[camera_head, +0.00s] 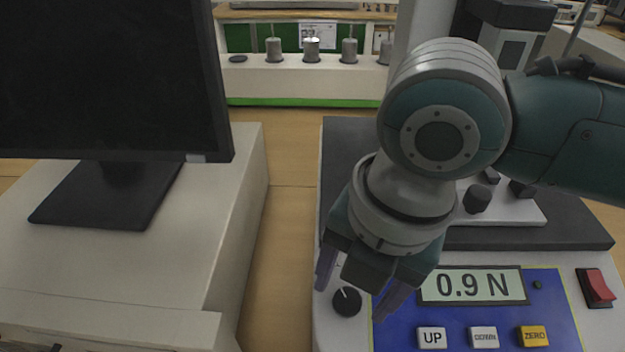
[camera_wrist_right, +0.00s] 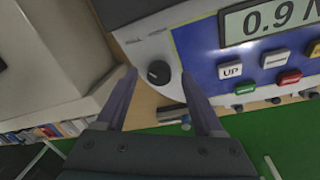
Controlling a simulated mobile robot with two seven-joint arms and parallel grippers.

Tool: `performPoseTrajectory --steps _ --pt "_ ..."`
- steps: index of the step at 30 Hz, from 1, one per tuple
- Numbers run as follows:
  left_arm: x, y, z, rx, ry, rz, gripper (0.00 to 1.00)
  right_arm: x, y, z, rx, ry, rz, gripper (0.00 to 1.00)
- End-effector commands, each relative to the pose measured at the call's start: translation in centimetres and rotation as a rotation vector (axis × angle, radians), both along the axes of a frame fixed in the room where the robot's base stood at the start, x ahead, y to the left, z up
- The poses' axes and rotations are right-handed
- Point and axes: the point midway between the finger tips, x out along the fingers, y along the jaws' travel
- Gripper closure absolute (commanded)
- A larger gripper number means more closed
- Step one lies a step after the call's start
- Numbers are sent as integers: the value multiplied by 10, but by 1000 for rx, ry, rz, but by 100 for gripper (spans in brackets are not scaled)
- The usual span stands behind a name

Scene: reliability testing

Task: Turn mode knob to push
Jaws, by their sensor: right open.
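The mode knob (camera_head: 347,301) is a small round black dial with a white pointer line, at the left front of the test machine's panel. In the head view its pointer tilts to the upper left. In the right wrist view the knob (camera_wrist_right: 158,72) lies ahead, between the lines of the two fingers. My right gripper (camera_head: 357,293) is open and empty, with one finger on each side of the knob in the head view. In the wrist view the fingertips of my right gripper (camera_wrist_right: 159,74) seem apart from the knob. My left gripper is not in view.
The blue panel carries a display (camera_head: 472,286) reading 0.9 N and an UP button (camera_head: 432,337), with more buttons beside it. A red rocker switch (camera_head: 597,287) is at the right. A monitor (camera_head: 110,80) stands on a pale cabinet (camera_head: 235,200) at the left, across a gap.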

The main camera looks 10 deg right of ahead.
Motion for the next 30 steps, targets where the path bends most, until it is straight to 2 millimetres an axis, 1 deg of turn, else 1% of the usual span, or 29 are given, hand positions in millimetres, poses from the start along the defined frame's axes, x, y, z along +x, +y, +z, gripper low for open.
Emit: performPoseTrajectory --steps 3,10,11,27,29,30 --pt "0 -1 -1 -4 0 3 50 0 1 -6 0 0 1 31" --pt "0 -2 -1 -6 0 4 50 1 1 -6 0 -2 1 31" --pt "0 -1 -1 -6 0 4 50 1 1 -6 0 -2 1 33" --pt "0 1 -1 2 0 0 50 1 1 -6 0 -1 0 94" --pt "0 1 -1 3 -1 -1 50 1 1 -6 0 -1 0 100" --pt "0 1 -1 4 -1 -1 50 1 1 -6 0 -1 0 100"
